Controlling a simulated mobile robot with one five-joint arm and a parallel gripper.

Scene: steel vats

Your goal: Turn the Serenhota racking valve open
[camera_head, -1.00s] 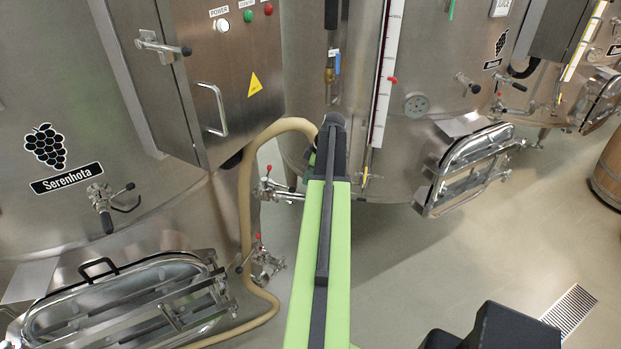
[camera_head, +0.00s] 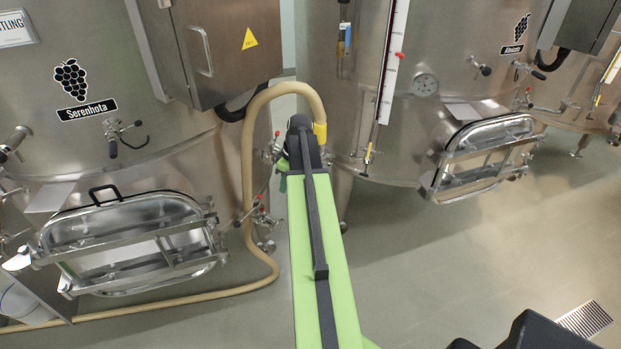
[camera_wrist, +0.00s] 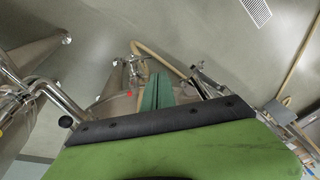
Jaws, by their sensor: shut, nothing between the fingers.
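The Serenhota tank (camera_head: 165,165) is the steel vat at left in the head view, with its grape label (camera_head: 87,112) above a small valve with a black handle (camera_head: 122,136). Red-knobbed valve fittings (camera_head: 262,222) sit low at its right side, beside the hose; I cannot tell which one is the racking valve. My gripper (camera_wrist: 158,88) shows its teal fingers together and empty in the wrist view. A valve with a red knob (camera_wrist: 130,94) appears just left of the fingertips, apart from them as far as I can tell. In the head view my arm hides most of the gripper.
A beige hose (camera_head: 248,150) loops down beside the valves and along the floor. A manway door (camera_head: 140,245) juts from the Serenhota tank; another (camera_head: 480,160) is on the tank to the right. A control cabinet (camera_head: 225,50) hangs above. Floor at right is clear around a drain grate (camera_head: 585,319).

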